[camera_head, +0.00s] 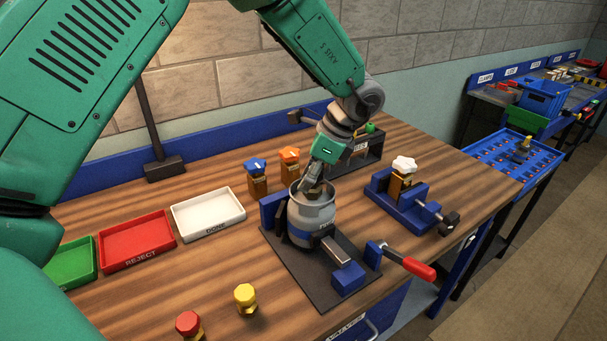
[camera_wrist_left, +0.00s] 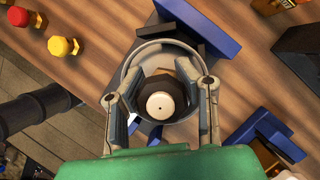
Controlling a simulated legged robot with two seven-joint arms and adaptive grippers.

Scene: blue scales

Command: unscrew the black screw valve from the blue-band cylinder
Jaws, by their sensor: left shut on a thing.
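The grey cylinder with a blue band (camera_head: 312,225) stands upright in a blue clamp on a dark base plate, in the middle of the bench. My left gripper (camera_head: 320,178) reaches down into its open top collar. In the left wrist view the black screw valve (camera_wrist_left: 160,92), with a pale round centre, sits inside the cylinder's collar (camera_wrist_left: 128,72). The fingers of my left gripper (camera_wrist_left: 160,100) are on either side of the valve and shut on it. In the head view the valve is hidden by the gripper and collar. My right gripper is in neither view.
A white DONE tray (camera_head: 208,214), red REJECT tray (camera_head: 137,240) and green tray (camera_head: 70,264) lie left. Yellow (camera_head: 246,299) and red (camera_head: 189,325) valves stand in front. Blue- and orange-topped valves (camera_head: 257,178) stand behind. A red-handled clamp (camera_head: 405,262) and blue vise (camera_head: 405,208) are right.

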